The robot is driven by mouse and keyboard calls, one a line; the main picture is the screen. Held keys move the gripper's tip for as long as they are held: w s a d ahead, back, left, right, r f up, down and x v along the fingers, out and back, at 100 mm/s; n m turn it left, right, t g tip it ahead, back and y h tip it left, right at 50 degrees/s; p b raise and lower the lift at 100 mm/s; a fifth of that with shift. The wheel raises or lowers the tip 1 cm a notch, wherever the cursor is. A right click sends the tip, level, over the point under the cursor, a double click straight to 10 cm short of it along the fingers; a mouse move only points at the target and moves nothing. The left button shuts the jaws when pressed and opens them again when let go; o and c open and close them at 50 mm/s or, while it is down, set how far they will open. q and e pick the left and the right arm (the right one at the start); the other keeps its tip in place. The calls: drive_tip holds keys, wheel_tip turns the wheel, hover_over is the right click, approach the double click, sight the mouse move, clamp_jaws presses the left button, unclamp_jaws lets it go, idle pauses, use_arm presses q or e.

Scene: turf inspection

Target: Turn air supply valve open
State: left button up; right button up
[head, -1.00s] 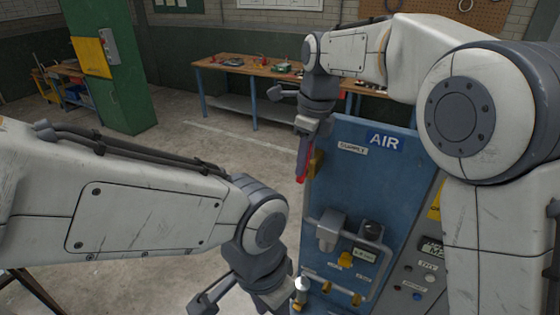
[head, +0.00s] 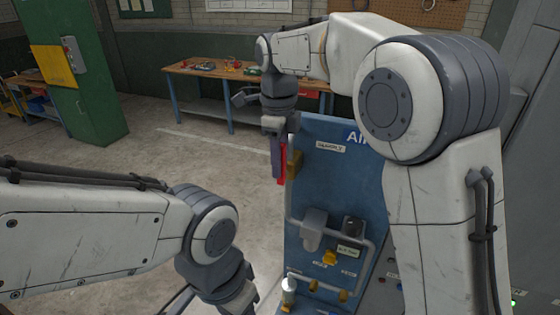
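The blue air panel (head: 335,185) stands right of centre, with a SUPPLY label (head: 330,147) and a partly covered AIR sign (head: 355,137). The valve's red handle (head: 283,167) points down at the panel's left edge, beside a brass body (head: 295,163). My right gripper (head: 277,160) points down at the handle, its dark finger directly beside the red. Whether it is closed on the handle cannot be made out. My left gripper (head: 242,299) is low at the bottom edge, with its fingertips out of frame.
Grey pipework (head: 367,262) with yellow fittings and a black knob (head: 352,227) covers the panel's lower part. A workbench (head: 235,75) with tools stands behind, and a green cabinet (head: 90,90) at the left. The floor between is clear. My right arm hides the panel's right side.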

drive_tip(key=shift+r, duration=0.1)
drive_tip(key=shift+r, duration=0.35)
wheel_tip(320, 180, up, 10)
drive_tip(key=shift+f+b, duration=0.2)
drive_tip(key=shift+b, duration=0.25)
